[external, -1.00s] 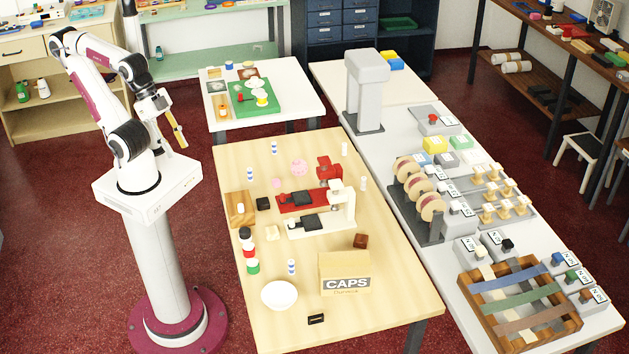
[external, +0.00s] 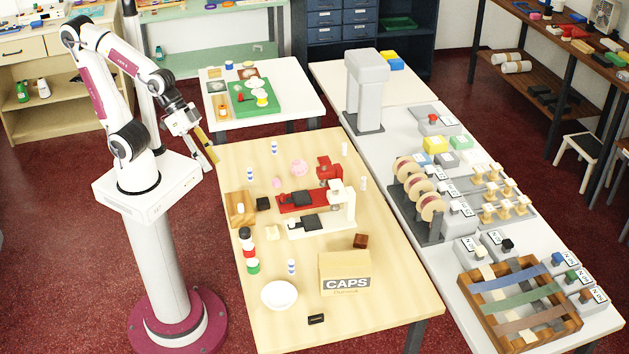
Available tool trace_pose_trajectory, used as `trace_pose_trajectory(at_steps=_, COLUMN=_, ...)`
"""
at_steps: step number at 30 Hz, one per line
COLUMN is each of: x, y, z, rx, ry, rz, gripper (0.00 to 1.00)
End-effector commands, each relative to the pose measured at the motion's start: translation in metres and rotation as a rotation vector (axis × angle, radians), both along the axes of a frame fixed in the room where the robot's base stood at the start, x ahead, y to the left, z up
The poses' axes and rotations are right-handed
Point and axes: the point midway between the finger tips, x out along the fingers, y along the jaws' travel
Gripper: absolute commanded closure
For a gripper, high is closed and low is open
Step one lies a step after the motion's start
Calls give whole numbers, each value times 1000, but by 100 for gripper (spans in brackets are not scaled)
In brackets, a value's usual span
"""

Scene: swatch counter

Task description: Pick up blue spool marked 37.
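My gripper (external: 211,158) hangs in the air by the left edge of the pale wood table, far from the spools. A yellow strip shows along its end; I cannot tell whether its fingers are open or shut. A small blue piece (external: 557,258) sits on a grey labelled block by the wooden tray at the lower right. Small blue-and-white spool-like pieces stand on the wood table: one at the back (external: 274,147), one at the left (external: 250,174) and one at the front (external: 292,267). No number 37 is readable here, so I cannot tell which is meant.
The wood table (external: 370,310) holds a CAPS box (external: 345,273), a white bowl (external: 279,295), and red (external: 300,200) and white (external: 335,222) devices. The right counter holds a reel rack (external: 430,228), wooden spools and a ribbon tray (external: 490,330). The table's front right is clear.

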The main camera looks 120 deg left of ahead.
Motion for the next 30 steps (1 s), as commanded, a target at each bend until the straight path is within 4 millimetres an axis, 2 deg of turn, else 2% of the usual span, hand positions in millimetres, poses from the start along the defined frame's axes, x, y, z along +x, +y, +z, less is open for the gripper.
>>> trace_pose_trajectory(at_steps=6, x=39, y=26, z=-17, rx=-44, ry=-46, rz=132, gripper=67)
trace_pose_trajectory(at_steps=15, x=79, y=78, z=-46, rx=-70, ry=-111, rz=337, gripper=67)
trace_pose_trajectory(at_steps=23, x=96, y=134, z=-77, rx=-54, ry=-156, rz=529, gripper=67)
trace_pose_trajectory(at_steps=30, x=95, y=192, z=-108, rx=-6, ry=-188, rz=713, gripper=67)
